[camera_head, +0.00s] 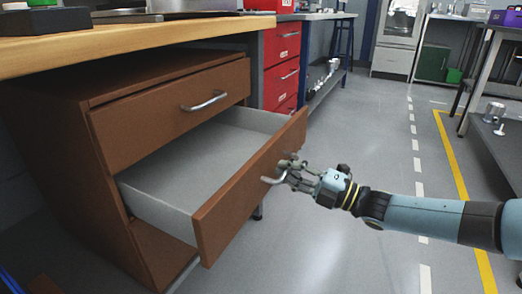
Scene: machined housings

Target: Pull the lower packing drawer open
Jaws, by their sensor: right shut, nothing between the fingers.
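The lower packing drawer (240,203) is a brown-fronted, grey-lined drawer in a brown cabinet (92,190). It stands pulled far out, and the part of its inside that shows is empty. Its metal handle (269,181) is on the front, partly hidden by my right gripper (284,172). My right gripper reaches in from the right and is shut at the handle, with nothing held between its fingers. Whether the fingers touch the handle is hard to tell. The upper drawer (165,112), with its own metal handle (205,103), is closed. My left gripper is not in view.
A wooden worktop (130,42) overhangs the cabinet. A red drawer unit (282,62) stands behind the open drawer. Grey floor (350,257) lies clear in front, with a yellow line (450,150). A dark bench (485,130) with metal parts stands at the right.

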